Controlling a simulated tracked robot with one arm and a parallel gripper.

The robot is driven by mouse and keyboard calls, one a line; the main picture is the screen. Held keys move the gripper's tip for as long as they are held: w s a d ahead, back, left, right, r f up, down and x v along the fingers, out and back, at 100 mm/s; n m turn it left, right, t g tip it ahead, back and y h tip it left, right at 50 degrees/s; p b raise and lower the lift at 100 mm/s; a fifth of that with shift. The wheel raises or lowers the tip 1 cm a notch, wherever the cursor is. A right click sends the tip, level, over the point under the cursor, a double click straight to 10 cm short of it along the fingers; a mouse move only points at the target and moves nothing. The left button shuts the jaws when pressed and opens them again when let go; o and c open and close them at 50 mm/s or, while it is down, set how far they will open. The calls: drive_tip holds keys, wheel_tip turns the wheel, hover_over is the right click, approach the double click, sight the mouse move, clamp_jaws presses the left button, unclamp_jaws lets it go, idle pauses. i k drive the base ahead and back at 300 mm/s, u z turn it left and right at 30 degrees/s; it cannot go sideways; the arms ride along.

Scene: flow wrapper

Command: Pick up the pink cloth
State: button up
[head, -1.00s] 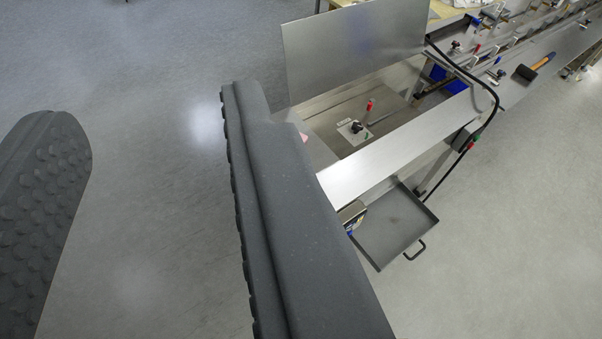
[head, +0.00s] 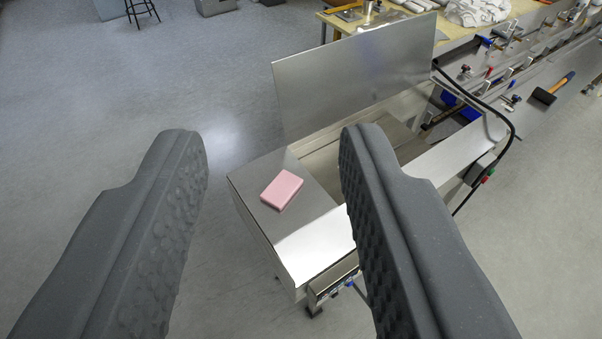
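The pink cloth (head: 282,189) is a small folded block. It lies flat on the shiny metal end plate (head: 305,240) of the machine, between my two fingers in the picture. My gripper (head: 268,140) is open and empty, with one dark finger at the left and one at the right. The fingers are in the foreground, apart from the cloth. The right finger hides part of the machine behind it.
An upright metal panel (head: 355,75) stands behind the plate. A black cable (head: 511,115) loops at the right. A wooden table (head: 455,42) with white cloths (head: 478,10) is at the back.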

sight(283, 187)
drive_tip(key=z, duration=0.05)
drive_tip(key=i, duration=0.25)
drive_tip(key=u, duration=0.1)
drive_tip(key=k, duration=1.3)
drive_tip(key=z, duration=0.45)
drive_tip(key=i, duration=2.05)
drive_tip(key=u, duration=0.3)
